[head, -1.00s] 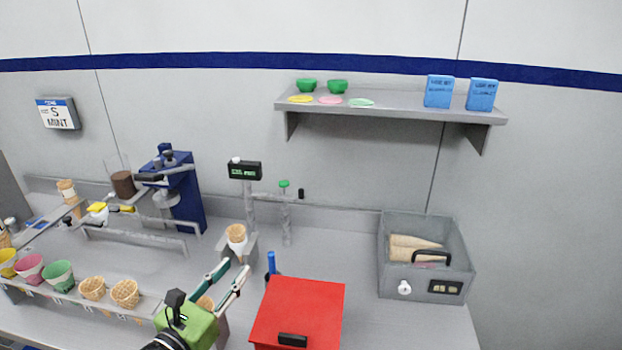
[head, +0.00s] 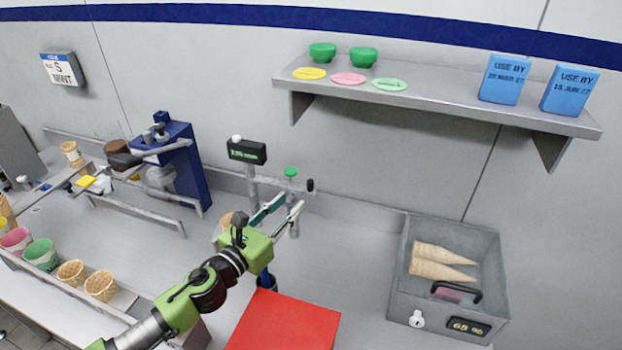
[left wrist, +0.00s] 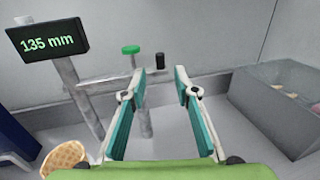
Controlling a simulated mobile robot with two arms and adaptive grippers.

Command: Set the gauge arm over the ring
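The gauge is a grey post with a black display (head: 247,151); in the left wrist view the display (left wrist: 47,43) reads 135 mm. Its horizontal gauge arm (head: 272,183) carries a green knob (head: 291,171) and ends in a black grip (head: 310,185). The black grip also shows in the left wrist view (left wrist: 160,61), just beyond my fingertips. My left gripper (head: 281,206) is open and empty, its fingers pointing at the arm's end. A waffle cone (left wrist: 65,157) stands left of the gripper. I cannot make out the ring clearly. My right gripper is not in view.
A red box (head: 285,325) stands in front of the gauge. A grey bin (head: 400,270) with cones is at the right. A blue press (head: 190,165) stands left. A shelf (head: 440,98) hangs above. The counter between gauge and bin is clear.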

